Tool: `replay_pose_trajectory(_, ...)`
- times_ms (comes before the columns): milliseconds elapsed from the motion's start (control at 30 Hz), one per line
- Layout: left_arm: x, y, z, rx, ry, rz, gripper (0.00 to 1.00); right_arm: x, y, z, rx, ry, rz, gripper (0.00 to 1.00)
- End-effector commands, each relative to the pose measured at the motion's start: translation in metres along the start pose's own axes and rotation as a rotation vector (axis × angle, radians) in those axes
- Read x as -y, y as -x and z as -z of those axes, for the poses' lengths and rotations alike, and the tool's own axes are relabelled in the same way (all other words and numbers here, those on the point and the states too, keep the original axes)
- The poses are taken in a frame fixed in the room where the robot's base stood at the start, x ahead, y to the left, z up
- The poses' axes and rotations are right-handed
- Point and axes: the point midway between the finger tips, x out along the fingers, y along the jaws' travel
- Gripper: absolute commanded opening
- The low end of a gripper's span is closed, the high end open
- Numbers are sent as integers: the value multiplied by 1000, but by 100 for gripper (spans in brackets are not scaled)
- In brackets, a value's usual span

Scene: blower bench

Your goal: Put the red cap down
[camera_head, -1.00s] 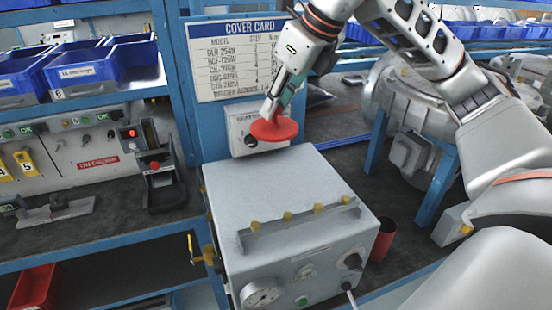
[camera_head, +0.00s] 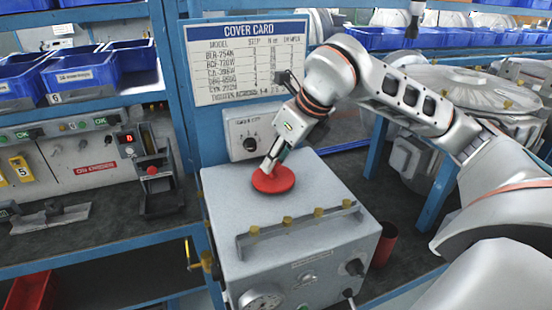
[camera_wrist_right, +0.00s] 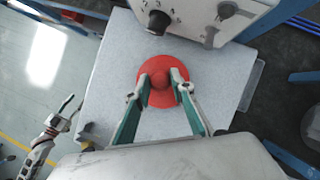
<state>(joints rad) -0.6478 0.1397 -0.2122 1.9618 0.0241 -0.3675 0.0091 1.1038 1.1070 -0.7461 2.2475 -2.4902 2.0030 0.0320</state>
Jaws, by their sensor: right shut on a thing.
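The red cap (camera_head: 274,181) is a flat round disc with a knob, lying level at the top of the grey box (camera_head: 270,212), toward its back. I cannot tell whether it touches the surface or hovers just above it. My right gripper (camera_head: 268,166) comes down from above and is shut on the cap's knob. In the right wrist view the two fingers (camera_wrist_right: 161,84) hold the knob from both sides, with the red disc (camera_wrist_right: 172,66) spread around it. My left gripper (camera_wrist_right: 73,103) shows small at the left of that view, empty, its fingers apart.
A row of brass knobs on a bar (camera_head: 302,221) crosses the box's front top edge. A panel with a black dial (camera_head: 250,144) stands behind the box. A red cup (camera_head: 385,245) stands at its right. Blue bins (camera_head: 85,72) are on the left shelf.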

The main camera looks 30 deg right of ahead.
Motion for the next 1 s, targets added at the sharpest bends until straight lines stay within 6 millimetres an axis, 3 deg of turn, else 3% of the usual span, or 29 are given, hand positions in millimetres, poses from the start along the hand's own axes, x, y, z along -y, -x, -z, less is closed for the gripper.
replay_pose_trajectory(367,-1,-2,-5,3,0,0,40,0,-4,2,1,0,1,0)
replay_pose_trajectory(400,-1,-2,-5,3,0,0,40,0,-5,3,0,0,0,26)
replay_pose_trajectory(467,-1,-2,-5,3,0,0,40,0,-4,2,0,0,0,40)
replay_pose_trajectory(833,0,-1,-3,2,0,0,40,0,-3,1,0,0,0,40)
replay_pose_trajectory(1000,0,0,1,-1,0,0,40,1,13,-2,3,0,2,40)
